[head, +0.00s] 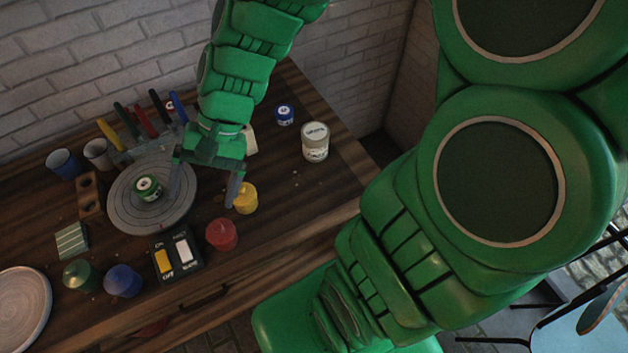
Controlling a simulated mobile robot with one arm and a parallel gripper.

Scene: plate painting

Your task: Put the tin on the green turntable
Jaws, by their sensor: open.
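A small green tin with a pale label (148,187) stands upright on a round turntable (178,212), which looks grey with ring lines rather than green. My gripper (203,184) is open and empty, pointing down, over the turntable's right side. Its left finger is between the tin and the turntable's right rim, its right finger is beyond the rim near a yellow pot (245,200). No contact with the tin shows. A small blue tin (284,114) and a larger white tin (315,142) stand at the back right of the table.
Red (221,234), blue (123,281) and dark green (81,275) pots stand along the front. A switch box (177,258) sits before the turntable. Cups (63,164), a holed wooden block (90,195) and upright coloured-handled tools (145,120) crowd its left and back. The table's right is clearer.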

